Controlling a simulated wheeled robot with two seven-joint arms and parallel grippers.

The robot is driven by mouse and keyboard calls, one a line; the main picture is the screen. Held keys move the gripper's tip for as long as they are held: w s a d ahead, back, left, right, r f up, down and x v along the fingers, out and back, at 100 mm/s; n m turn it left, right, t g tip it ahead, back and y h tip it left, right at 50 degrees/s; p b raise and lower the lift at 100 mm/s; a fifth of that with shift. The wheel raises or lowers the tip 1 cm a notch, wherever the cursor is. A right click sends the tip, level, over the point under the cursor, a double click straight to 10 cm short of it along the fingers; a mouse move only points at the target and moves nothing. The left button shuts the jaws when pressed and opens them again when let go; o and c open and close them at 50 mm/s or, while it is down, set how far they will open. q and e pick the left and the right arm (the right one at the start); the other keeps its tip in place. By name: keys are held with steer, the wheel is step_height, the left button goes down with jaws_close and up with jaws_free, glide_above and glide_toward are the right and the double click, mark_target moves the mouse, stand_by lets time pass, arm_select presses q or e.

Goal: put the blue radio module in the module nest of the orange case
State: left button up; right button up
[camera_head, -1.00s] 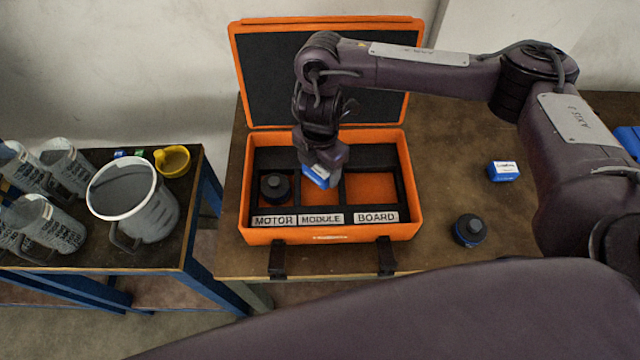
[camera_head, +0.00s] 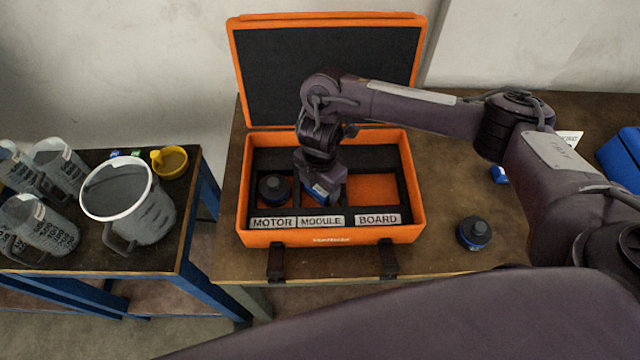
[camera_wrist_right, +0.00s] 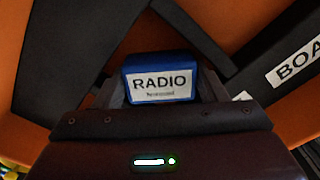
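The orange case (camera_head: 330,237) stands open on the brown table, with nests labelled MOTOR, MODULE and BOARD. My right gripper (camera_head: 321,190) reaches down into the MODULE nest and is shut on the blue radio module (camera_head: 320,191). In the right wrist view the radio module (camera_wrist_right: 160,80), with a white RADIO label, sits between the fingers (camera_wrist_right: 160,92). Whether it touches the nest floor I cannot tell. A dark round motor (camera_head: 274,188) lies in the MOTOR nest. The BOARD nest (camera_head: 371,190) is empty. My left gripper is out of view.
Another dark motor (camera_head: 474,233) stands on the table right of the case. A small blue box (camera_head: 499,175) is partly behind my right arm, and a larger blue item (camera_head: 622,155) is at the right edge. Measuring jugs (camera_head: 130,205) and a yellow cup (camera_head: 169,162) stand on the left table.

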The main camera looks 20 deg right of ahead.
steer(key=shift+o, duration=0.3)
steer(key=shift+r, duration=0.1)
steer(key=shift+r, duration=0.35)
step_height(320, 180, up, 11)
steer(key=p, duration=0.2)
steer(key=shift+r+p, duration=0.2)
steer(key=shift+p, duration=0.15)
steer(key=shift+r, duration=0.1)
